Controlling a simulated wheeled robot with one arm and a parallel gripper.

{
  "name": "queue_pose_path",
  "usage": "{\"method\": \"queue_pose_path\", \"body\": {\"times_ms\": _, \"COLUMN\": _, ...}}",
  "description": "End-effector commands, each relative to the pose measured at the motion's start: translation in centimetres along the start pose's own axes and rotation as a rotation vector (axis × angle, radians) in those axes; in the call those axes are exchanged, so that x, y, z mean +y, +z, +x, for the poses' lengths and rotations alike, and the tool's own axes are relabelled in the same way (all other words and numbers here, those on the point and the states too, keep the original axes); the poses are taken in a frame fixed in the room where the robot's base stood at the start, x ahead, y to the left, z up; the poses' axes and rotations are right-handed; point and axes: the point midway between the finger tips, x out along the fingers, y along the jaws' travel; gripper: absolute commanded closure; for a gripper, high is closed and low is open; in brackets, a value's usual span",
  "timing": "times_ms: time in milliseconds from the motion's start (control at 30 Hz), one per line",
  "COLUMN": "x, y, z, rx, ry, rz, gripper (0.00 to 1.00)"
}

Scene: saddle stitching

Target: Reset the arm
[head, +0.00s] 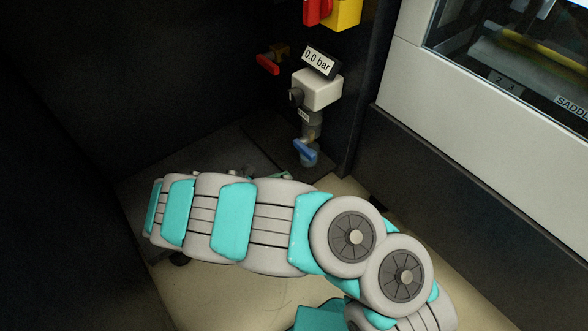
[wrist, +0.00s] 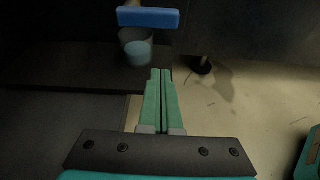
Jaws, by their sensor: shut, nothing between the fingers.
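My gripper (wrist: 160,73) shows in the wrist view with its two green fingers shut together and nothing between them. In the head view my teal and grey arm stretches across the lower middle, and the gripper itself is hard to make out. Ahead of the fingertips in the wrist view is a blue valve handle (wrist: 148,17) above a grey cylindrical part (wrist: 136,48). The fingertips look apart from both. The blue handle also shows in the head view (head: 305,152), at the bottom of a grey fitting.
A pressure unit (head: 317,88) reading "0.0 bar" is mounted on the dark wall. A red handle (head: 268,64) sits to its left, and a red and yellow switch (head: 333,12) above. A white machine panel (head: 412,75) stands at right. Beige floor (head: 225,299) shows below my arm.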

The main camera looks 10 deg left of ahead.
Motion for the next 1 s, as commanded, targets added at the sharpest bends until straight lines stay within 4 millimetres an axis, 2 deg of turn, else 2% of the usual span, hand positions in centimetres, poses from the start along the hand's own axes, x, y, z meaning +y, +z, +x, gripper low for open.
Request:
{"method": "queue_pose_path", "body": {"times_ms": 100, "x": 0.0, "y": 0.1, "z": -1.4, "rx": -0.002, "ry": 0.0, "rz": -0.001, "gripper": 1.0}}
{"method": "queue_pose_path", "body": {"times_ms": 233, "x": 0.0, "y": 0.0, "z": -2.2, "rx": -0.002, "ry": -0.001, "rz": -0.002, "gripper": 1.0}}
{"method": "queue_pose_path", "body": {"times_ms": 467, "x": 0.0, "y": 0.1, "z": -2.3, "rx": -0.001, "ry": -0.003, "rz": 0.001, "gripper": 1.0}}
{"method": "queue_pose_path", "body": {"times_ms": 567, "x": -0.3, "y": 1.4, "z": -1.6, "rx": -0.005, "ry": -0.027, "rz": 0.029, "gripper": 1.0}}
{"method": "queue_pose_path", "body": {"times_ms": 667, "x": -1.3, "y": 5.0, "z": 0.0, "rx": -0.014, "ry": -0.092, "rz": 0.107, "gripper": 1.0}}
{"method": "queue_pose_path", "body": {"times_ms": 767, "x": -3.5, "y": 10.1, "z": 2.2, "rx": -0.026, "ry": -0.196, "rz": 0.225, "gripper": 1.0}}
{"method": "queue_pose_path", "body": {"times_ms": 800, "x": -4.7, "y": 12.3, "z": 3.1, "rx": -0.031, "ry": -0.242, "rz": 0.279, "gripper": 1.0}}
{"method": "queue_pose_path", "body": {"times_ms": 900, "x": -7.9, "y": 17.1, "z": 4.7, "rx": -0.036, "ry": -0.354, "rz": 0.412, "gripper": 1.0}}
{"method": "queue_pose_path", "body": {"times_ms": 1000, "x": -11.6, "y": 21.2, "z": 5.9, "rx": -0.038, "ry": -0.467, "rz": 0.541, "gripper": 1.0}}
